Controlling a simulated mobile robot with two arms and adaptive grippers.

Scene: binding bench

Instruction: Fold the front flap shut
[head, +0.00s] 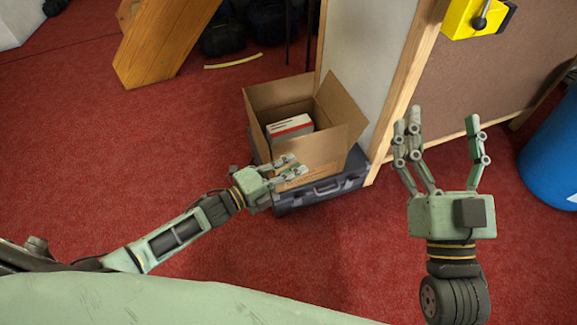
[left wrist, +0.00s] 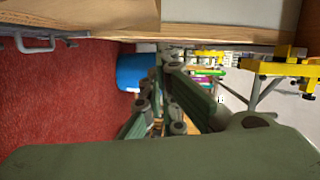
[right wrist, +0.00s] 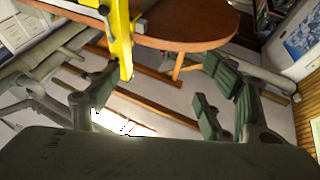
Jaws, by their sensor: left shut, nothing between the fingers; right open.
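An open cardboard box (head: 341,104) has its flaps standing up around the opening. The front flap (head: 318,147) stands upright along the side nearest me. A white carton with a red stripe (head: 290,126) lies inside the box. My left gripper (head: 294,170) is shut and empty, in front of the box's near side and overlapping it in the head view; I cannot tell if it touches. Its fingers show in the left wrist view (left wrist: 168,108). My right gripper (head: 442,122) is open and empty, raised to the right of the box. Its spread fingers show in the right wrist view (right wrist: 160,95).
The box stands on a dark grey case (head: 322,193) with a handle. A wood-edged panel (head: 392,90) rises right behind the box. A blue barrel (head: 552,150) stands at far right, and a yellow device (head: 468,18) is at top right. Red carpet (head: 150,130) is clear at left.

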